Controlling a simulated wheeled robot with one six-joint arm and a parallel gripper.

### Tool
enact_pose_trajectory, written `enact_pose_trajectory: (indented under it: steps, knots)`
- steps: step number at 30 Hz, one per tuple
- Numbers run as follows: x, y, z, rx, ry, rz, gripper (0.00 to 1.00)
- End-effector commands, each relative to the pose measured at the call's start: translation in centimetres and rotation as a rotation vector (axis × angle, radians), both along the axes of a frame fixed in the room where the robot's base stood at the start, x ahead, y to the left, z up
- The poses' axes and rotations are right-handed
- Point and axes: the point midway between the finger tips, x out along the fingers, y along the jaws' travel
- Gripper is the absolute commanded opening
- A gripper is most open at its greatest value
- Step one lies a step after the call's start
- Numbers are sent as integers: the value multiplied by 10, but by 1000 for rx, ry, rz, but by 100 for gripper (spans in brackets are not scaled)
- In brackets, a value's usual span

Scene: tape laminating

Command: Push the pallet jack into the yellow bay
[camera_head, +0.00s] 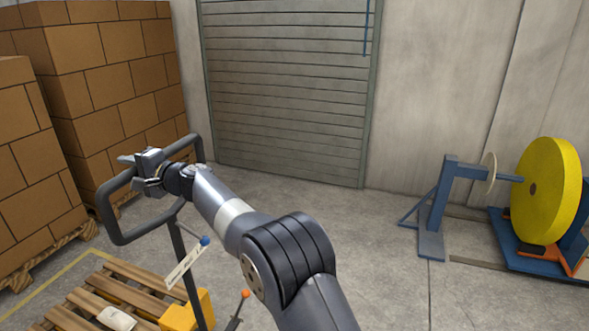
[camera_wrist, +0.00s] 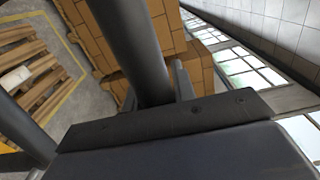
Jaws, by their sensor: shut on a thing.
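The pallet jack's dark loop handle (camera_head: 143,232) stands at the left in the head view, above its yellow body (camera_head: 196,308) at the bottom edge. My gripper (camera_head: 148,172) is shut on the handle's upper bar. In the wrist view the handle bar (camera_wrist: 132,45) runs down to my gripper (camera_wrist: 180,85). A yellow floor line (camera_head: 55,288) runs beside a wooden pallet (camera_head: 125,292); it also shows in the wrist view (camera_wrist: 73,80). Only part of this marking is in view. The jack's forks are not visible.
Tall stacks of brown cartons (camera_head: 110,75) on pallets stand at the left. A white object (camera_head: 117,318) lies on the near pallet. A grey roller shutter (camera_head: 285,90) is behind. A blue stand with a yellow wheel (camera_head: 545,190) is at the right. The middle floor is clear.

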Motion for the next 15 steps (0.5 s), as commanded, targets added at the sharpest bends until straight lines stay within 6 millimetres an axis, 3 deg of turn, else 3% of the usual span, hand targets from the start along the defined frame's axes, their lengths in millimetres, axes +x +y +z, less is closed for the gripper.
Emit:
enact_pose_trajectory:
  steps: [15]
  knots:
    - [14,49,5,0,0,6,5]
